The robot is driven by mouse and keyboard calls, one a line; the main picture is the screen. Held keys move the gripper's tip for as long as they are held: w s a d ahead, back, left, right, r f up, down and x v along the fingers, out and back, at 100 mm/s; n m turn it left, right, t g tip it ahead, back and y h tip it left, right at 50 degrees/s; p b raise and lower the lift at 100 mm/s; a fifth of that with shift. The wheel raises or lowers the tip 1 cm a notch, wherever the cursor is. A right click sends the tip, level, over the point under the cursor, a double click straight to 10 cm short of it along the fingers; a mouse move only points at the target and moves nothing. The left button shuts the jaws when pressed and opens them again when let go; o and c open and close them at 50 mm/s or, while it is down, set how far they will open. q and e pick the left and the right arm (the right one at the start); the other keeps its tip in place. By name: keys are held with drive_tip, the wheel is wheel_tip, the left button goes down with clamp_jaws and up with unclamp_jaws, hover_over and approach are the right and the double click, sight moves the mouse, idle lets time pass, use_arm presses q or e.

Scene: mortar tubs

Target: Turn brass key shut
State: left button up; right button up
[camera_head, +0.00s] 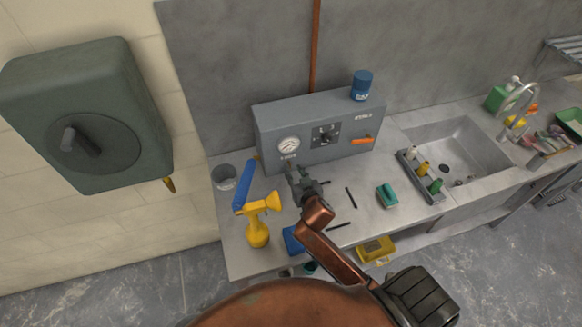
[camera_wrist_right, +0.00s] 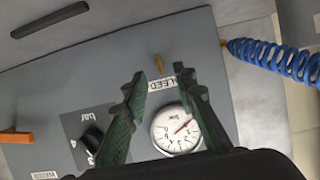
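A grey panel box (camera_head: 318,130) stands at the back of the bench. In the right wrist view, a small brass key (camera_wrist_right: 160,62) sticks out beside the BLEED label (camera_wrist_right: 162,84). My right gripper (camera_wrist_right: 159,76) is open, with its green-padded fingers on either side of the key in that view. I cannot tell whether they touch it. In the head view my right gripper (camera_head: 297,170) is in front of the box, below the round gauge (camera_head: 289,144), and I cannot make out the key there. My left gripper is not in view.
A blue coiled hose (camera_wrist_right: 275,55) joins a brass fitting at the box's end. The box also carries a black knob (camera_wrist_right: 92,140) and an orange lever (camera_wrist_right: 16,137). A yellow spray bottle (camera_head: 258,230) and a grey cup (camera_head: 224,177) stand at left. A blue can (camera_head: 361,85) is on top.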

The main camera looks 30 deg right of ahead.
sight(290, 167)
drive_tip(key=x, duration=0.3)
drive_tip(key=shift+f, duration=0.1)
drive_tip(key=shift+w+f, duration=0.1)
drive_tip(key=shift+w, duration=0.25)
drive_tip(key=shift+w+d+f, duration=0.1)
drive_tip(key=shift+w, duration=0.1)
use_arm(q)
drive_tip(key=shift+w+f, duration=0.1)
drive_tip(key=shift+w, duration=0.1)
use_arm(e)
clamp_jaws()
